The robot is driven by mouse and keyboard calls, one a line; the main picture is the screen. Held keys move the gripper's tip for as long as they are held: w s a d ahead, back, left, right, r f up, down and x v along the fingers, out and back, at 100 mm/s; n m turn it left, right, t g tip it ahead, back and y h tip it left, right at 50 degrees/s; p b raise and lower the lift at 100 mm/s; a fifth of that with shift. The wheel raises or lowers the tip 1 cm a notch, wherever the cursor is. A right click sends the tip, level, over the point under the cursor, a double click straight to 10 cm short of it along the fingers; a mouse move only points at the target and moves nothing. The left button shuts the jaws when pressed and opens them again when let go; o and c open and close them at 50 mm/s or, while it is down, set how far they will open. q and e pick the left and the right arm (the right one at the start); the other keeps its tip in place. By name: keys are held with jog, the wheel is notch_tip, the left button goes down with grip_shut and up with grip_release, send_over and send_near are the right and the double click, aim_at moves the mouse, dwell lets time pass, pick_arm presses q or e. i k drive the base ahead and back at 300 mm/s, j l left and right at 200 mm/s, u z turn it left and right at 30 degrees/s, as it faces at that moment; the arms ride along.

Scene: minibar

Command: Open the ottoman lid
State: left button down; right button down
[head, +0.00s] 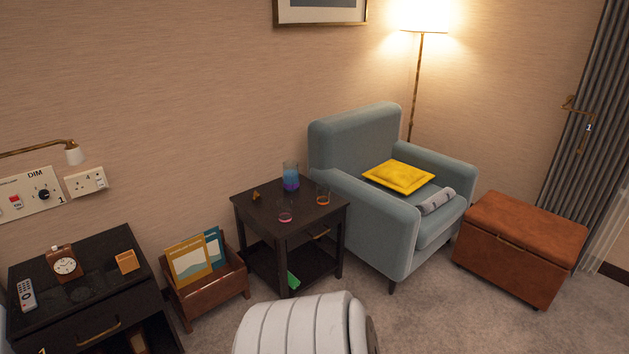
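The ottoman (505,266) is a brown leather box on the carpet at the right, just right of the armchair. Its lid (527,226) lies flat and closed, with a thin seam below it and a small tab on its front edge. The inside is hidden. A white ribbed part of my own body shows at the bottom centre, well left of the ottoman. Neither of my grippers is in view.
A blue-grey armchair (360,148) with a yellow cushion (398,176) stands left of the ottoman. A dark side table (262,222) holds glasses. A magazine rack (208,297) and black nightstand (90,318) are further left. Grey carpet (450,325) is clear before the ottoman.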

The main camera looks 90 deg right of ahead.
aim_at(560, 240)
jog(key=z, duration=4.05)
jog(key=i+l+u, duration=0.15)
jog(key=i+l, duration=1.6)
jog(key=l, duration=0.15)
